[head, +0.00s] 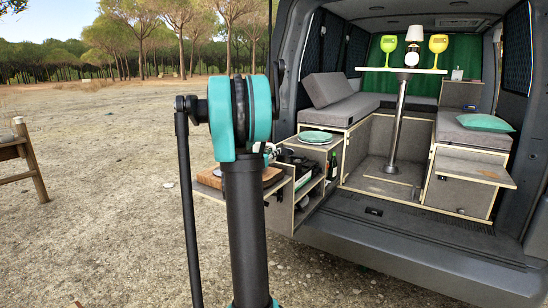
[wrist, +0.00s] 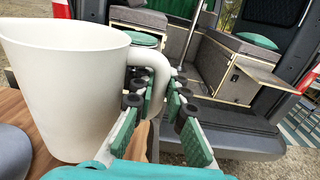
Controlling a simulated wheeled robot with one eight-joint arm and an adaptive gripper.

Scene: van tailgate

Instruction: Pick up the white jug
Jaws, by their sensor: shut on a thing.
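The white jug (wrist: 65,85) fills the left of the wrist view, upright, with its open rim at the top and its handle (wrist: 158,62) on the right side. My gripper (wrist: 158,95) is shut on the jug's handle, with its green-padded fingers on either side of it. The jug's base is near a brown wooden surface (wrist: 14,115); I cannot tell whether it touches it. In the head view my own arm stands in front, and I cannot make out the jug or my gripper.
A wooden board (head: 208,177) lies on the pull-out unit at the van's rear, by a green plate (head: 315,137) and a dark bottle (head: 333,165). A wooden chair (head: 28,152) stands left; open ground lies between.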

